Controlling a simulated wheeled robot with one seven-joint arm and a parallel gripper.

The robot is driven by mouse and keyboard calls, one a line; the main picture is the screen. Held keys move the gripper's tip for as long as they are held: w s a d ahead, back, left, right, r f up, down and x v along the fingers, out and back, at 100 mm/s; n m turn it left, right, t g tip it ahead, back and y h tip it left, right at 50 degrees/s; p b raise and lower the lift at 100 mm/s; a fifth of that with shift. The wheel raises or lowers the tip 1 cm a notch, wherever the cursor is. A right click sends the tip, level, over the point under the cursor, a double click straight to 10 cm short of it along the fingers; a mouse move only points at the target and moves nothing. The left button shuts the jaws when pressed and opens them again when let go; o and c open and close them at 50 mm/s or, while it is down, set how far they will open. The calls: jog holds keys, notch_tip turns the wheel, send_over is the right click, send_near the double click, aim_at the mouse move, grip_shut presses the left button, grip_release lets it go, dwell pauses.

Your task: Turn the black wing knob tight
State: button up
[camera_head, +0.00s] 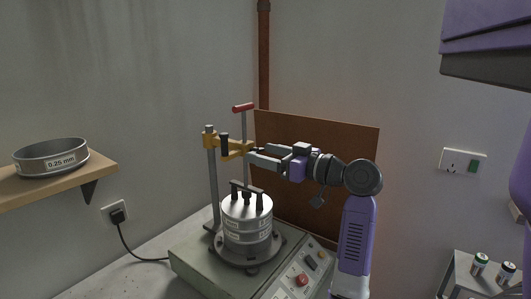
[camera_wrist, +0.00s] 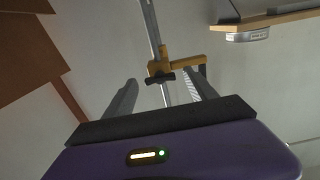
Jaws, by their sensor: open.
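The black wing knob (camera_wrist: 160,78) sits on the yellow clamp (camera_wrist: 160,66) in the wrist view. It lies crosswise in the picture, between my two fingertips as seen from the wrist. In the head view, the yellow clamp (camera_head: 233,149) is fixed high on a grey post (camera_head: 212,180), and my fingers largely hide the knob. My gripper (camera_head: 254,157) is open and reaches in from the right, its fingertips close to the clamp. Neither finger visibly presses on the knob; the exact gap cannot be told.
Below the clamp, a stack of metal sieves (camera_head: 246,228) stands on the grey machine base (camera_head: 195,262). A rod with a red handle (camera_head: 243,107) rises beside the clamp. A brown board (camera_head: 350,140) stands behind my arm. A wooden shelf (camera_head: 100,166) holds a sieve (camera_head: 50,160) at left.

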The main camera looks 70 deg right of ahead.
jog(key=shift+c, duration=0.4)
jog(key=c, duration=1.3)
